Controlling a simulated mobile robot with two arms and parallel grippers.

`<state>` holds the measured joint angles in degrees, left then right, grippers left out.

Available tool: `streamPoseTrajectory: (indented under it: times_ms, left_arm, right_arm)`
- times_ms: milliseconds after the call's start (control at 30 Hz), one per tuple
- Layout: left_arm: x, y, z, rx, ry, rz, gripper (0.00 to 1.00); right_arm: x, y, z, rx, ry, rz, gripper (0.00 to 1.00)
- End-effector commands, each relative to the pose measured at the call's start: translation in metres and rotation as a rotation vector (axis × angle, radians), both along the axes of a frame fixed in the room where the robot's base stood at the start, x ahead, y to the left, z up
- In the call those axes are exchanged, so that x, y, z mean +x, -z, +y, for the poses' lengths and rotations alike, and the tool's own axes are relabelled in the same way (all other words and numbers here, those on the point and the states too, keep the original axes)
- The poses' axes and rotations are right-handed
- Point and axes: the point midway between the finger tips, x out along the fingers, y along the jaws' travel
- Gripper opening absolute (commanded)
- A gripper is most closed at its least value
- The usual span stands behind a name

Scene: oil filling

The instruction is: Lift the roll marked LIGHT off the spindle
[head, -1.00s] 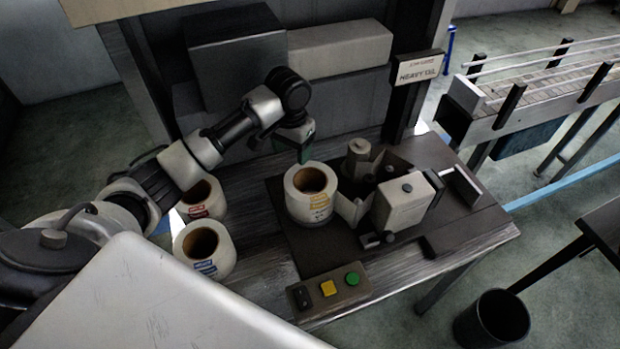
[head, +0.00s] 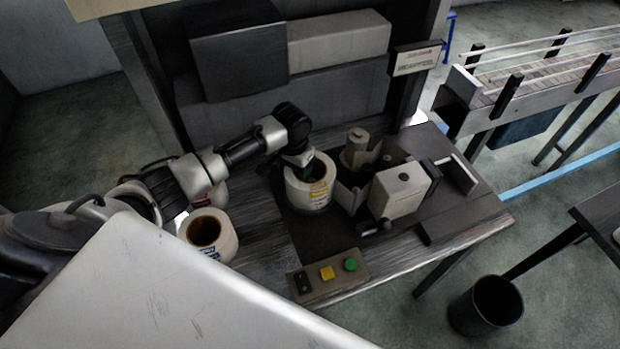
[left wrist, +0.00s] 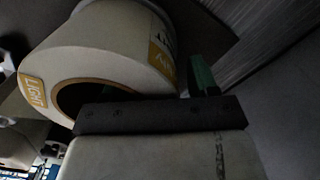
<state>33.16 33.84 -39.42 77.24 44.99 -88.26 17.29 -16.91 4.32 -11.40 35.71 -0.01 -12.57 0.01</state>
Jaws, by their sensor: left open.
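The roll marked LIGHT (head: 322,197) is white with a brown core and a yellow label; it stands upright on the dark machine plate. In the left wrist view the roll (left wrist: 95,45) fills the upper left, with "LIGHT" readable on a yellow label. The spindle is hidden.
A white roll with a blue label (head: 212,235) stands left on the bench; another (head: 217,195) is mostly behind my arm. A white machine block (head: 400,190) is right of the LIGHT roll. A button box (head: 328,277) is in front. A sign (head: 416,59) hangs behind.

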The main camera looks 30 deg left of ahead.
Motion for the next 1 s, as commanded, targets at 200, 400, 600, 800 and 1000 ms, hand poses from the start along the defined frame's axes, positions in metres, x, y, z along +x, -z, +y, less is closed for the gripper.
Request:
streamPoseTrajectory:
  times_ms: [200, 400, 600, 800, 1000]
  left_arm:
    - [0.0, 0.0, 0.0, 0.0, 0.0, 0.0, 0.33]
    - [0.0, 0.0, 0.0, 0.0, 0.0, 0.0, 0.03]
    - [0.0, 0.0, 0.0, 0.0, 0.0, 0.0, 0.0]
    - [0.001, -0.002, 0.0, -0.001, 0.0, -0.003, 0.0]
    - [0.002, -0.016, 0.0, -0.002, 0.0, -0.006, 0.0]
  right_arm:
    - [-0.005, 0.0, 0.002, 0.002, 0.0, 0.006, 0.0]
    - [-0.006, 0.001, 0.0, 0.0, -0.001, 0.01, 0.0]
    - [-0.006, 0.0, -0.003, -0.005, -0.003, 0.01, 0.0]
    - [-0.007, 0.0, -0.005, -0.007, -0.003, 0.011, 0.0]
    - [-0.006, 0.003, -0.005, -0.007, -0.003, 0.011, 0.0]
